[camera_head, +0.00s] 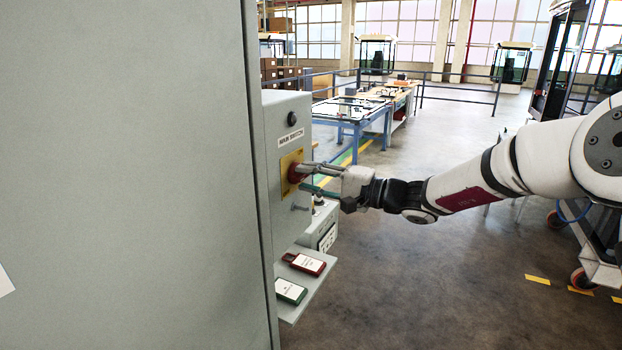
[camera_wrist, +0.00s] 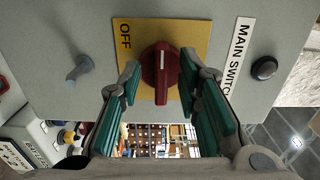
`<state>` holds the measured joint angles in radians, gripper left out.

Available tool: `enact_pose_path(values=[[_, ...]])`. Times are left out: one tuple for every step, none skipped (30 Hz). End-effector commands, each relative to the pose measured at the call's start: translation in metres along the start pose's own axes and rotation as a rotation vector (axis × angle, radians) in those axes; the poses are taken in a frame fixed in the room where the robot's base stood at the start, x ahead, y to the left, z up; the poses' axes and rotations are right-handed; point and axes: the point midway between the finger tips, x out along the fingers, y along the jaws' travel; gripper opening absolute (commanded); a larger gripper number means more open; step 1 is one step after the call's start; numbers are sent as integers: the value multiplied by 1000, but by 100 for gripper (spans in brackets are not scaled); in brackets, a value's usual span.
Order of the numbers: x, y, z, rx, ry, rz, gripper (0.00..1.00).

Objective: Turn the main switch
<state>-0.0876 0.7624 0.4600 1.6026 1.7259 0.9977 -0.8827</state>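The main switch is a red rotary knob (camera_head: 296,173) on a yellow plate (camera_wrist: 190,32) on the front of a grey cabinet box. In the wrist view the knob (camera_wrist: 160,72) shows a white line on its handle, pointing to the picture's top. "OFF" is printed on the plate, at the left in the wrist view. A "MAIN SWITCH" label (camera_head: 291,138) is above the plate. My gripper (camera_head: 308,175) is in front of the knob. In the wrist view its fingers (camera_wrist: 166,80) are apart, one on each side of the knob, with visible gaps; nothing is held.
A small lever (camera_head: 300,207) juts from the box below the switch, and a black round button (camera_head: 292,118) is above. A shelf (camera_head: 290,311) below carries a red tag (camera_head: 305,263) and a green tag (camera_head: 290,291). A large grey panel (camera_head: 130,170) fills the left.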

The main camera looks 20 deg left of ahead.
Motion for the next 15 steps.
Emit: enact_pose_path(values=[[0, 0, 0, 0, 0, -1, 31], [0, 0, 0, 0, 0, -1, 31], [0, -1, 0, 0, 0, -1, 31], [0, -1, 0, 0, 0, -1, 31], [0, -1, 0, 0, 0, -1, 31], [-1, -1, 0, 0, 0, -1, 31], [-2, -1, 0, 0, 1, -1, 31], [-4, -1, 0, 1, 1, -1, 31], [-7, -1, 0, 1, 1, -1, 31], [-10, -1, -1, 1, 1, -1, 31], [-14, -1, -1, 1, 2, -1, 31], [-21, -1, -1, 1, 3, -1, 31], [-26, -1, -1, 1, 4, -1, 31], [-32, -1, -1, 1, 4, -1, 31], [-41, -1, -1, 0, 4, -1, 31]])
